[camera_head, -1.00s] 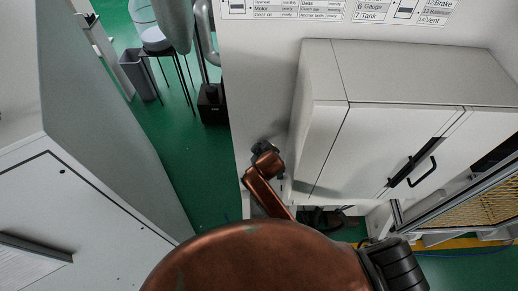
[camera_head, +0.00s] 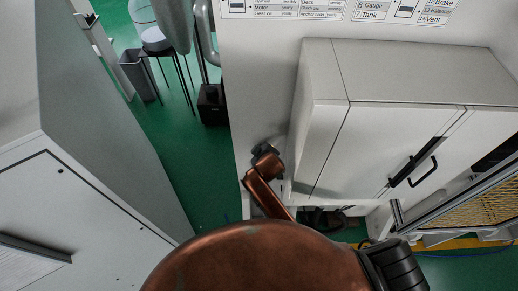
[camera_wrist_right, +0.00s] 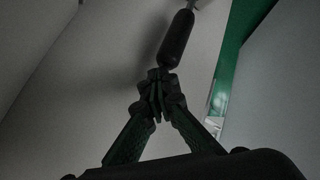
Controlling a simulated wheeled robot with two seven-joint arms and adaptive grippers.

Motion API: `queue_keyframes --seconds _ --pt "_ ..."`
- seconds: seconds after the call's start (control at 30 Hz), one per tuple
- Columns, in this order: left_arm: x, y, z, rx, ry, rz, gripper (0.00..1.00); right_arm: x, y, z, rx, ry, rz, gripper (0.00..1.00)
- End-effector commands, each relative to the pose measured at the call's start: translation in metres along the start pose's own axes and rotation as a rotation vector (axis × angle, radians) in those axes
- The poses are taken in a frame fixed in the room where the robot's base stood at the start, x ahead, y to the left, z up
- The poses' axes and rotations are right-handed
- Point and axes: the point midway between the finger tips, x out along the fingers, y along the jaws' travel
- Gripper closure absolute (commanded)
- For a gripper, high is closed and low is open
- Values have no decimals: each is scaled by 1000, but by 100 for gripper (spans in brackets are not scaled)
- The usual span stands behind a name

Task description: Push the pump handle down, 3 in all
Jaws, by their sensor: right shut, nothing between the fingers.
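In the right wrist view, a dark rounded rod (camera_wrist_right: 176,40), which looks like the pump handle's grip, comes down from the top edge. My right gripper (camera_wrist_right: 158,82) is shut, with its fingertips together and nothing between them. The tips are just below the rod's lower end in the picture; I cannot tell whether they touch it. In the head view, copper-coloured parts that look like my own arm fill the lower middle and reach to a dark end near the wall. The gripper's fingers and the pump body cannot be made out there. My left gripper is not in view.
A grey cabinet (camera_head: 395,125) with black handles stands at the right. A pale panel (camera_head: 75,215) takes up the left. Between them is green floor (camera_head: 160,150) with a grey bin (camera_head: 138,76) and a stool (camera_head: 160,48). Yellow mesh (camera_head: 480,215) shows at the right edge.

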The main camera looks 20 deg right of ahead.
Motion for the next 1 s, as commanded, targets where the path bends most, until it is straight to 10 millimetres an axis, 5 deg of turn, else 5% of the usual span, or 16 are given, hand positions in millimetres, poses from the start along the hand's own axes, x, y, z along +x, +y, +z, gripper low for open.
queue_keyframes --seconds 1.0 --pt "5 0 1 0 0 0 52 10 -7 9 0 -6 -3 100"
